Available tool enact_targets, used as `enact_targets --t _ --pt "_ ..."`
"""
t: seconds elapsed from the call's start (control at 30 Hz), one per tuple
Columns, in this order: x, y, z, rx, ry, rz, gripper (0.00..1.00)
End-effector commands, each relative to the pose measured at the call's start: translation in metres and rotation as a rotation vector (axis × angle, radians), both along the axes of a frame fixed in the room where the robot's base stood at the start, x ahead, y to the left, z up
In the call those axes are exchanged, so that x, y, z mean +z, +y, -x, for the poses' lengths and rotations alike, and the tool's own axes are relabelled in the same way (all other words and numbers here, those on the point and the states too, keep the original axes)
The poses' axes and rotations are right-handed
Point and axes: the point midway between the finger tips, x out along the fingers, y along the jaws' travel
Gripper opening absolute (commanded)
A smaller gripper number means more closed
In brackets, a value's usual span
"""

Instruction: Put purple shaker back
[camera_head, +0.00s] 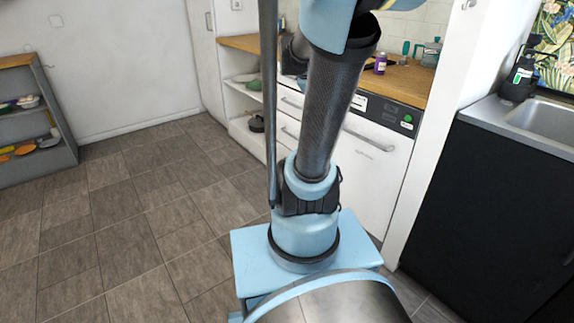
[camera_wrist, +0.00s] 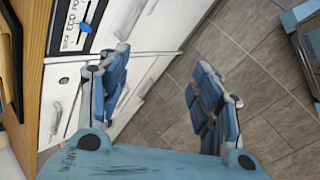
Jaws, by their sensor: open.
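The purple shaker (camera_head: 380,64) stands upright on the wooden counter (camera_head: 410,82) in the head view, to the right of my arm. It is small there, and I cannot make it out in the wrist view. My gripper (camera_wrist: 160,100) shows in the wrist view with its two blue padded fingers wide apart and nothing between them. It hangs over the floor in front of the white cabinet fronts, apart from the shaker. In the head view my arm hides part of the counter and cabinets.
White cabinet doors (camera_head: 373,165) line the front. A grey shelf (camera_head: 30,130) with dishes stands at the left. The tiled floor (camera_head: 130,220) is clear.

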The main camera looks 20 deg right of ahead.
Motion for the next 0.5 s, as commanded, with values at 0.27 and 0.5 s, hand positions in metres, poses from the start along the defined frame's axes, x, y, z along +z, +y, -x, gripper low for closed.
enact_targets --t 0.27,0.5 --pt "-0.054 0.078 0.077 -0.256 -0.089 -0.332 0.59" --pt "-0.098 0.138 0.138 -0.489 -0.095 -0.582 0.59"
